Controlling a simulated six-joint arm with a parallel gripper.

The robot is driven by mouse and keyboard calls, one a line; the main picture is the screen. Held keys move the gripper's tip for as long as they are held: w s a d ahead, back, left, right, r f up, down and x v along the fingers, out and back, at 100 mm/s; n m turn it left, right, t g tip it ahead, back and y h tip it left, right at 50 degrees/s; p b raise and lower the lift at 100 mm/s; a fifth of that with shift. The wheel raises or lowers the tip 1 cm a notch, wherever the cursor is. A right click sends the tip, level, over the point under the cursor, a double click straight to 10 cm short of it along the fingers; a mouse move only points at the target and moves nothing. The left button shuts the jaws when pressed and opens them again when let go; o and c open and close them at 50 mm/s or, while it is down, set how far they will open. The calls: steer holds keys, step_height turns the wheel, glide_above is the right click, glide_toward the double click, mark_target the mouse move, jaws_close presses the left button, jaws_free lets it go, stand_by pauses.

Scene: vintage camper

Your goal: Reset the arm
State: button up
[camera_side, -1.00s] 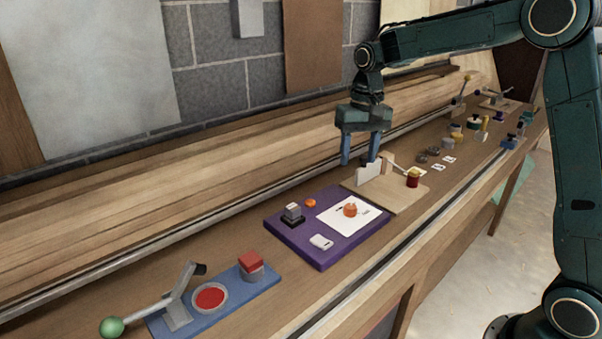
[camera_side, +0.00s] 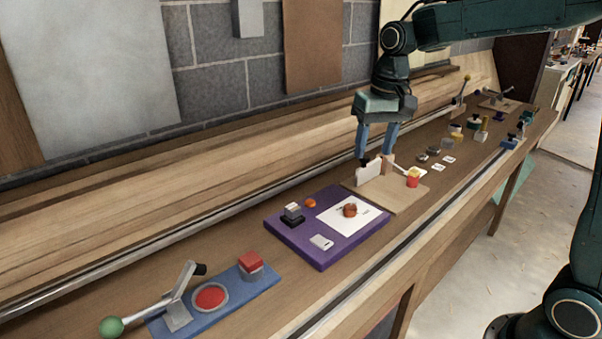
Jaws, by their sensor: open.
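My gripper (camera_side: 375,158) hangs from my dark green arm over the far side of the bench, with its two blue fingers apart and pointing down. Nothing shows between the fingers. In the picture it is just above a tan board (camera_side: 400,193) that carries an upright white plate (camera_side: 368,171) and a small red and yellow piece (camera_side: 413,177). I cannot tell how far the fingertips are from the white plate.
A purple board (camera_side: 290,240) holds a white sheet, a stamp and small orange items. A blue board (camera_side: 225,297) in front has a green-knobbed lever (camera_side: 150,309) and a red disc. Several small stations line the bench (camera_side: 350,278) farther right. A wall stands behind.

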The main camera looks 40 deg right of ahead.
steer(key=s+a+n+t, duration=0.2)
steer(key=s, duration=0.9)
steer(key=s+a+n+t, duration=0.2)
steer(key=s, duration=0.9)
steer(key=shift+r, duration=0.15)
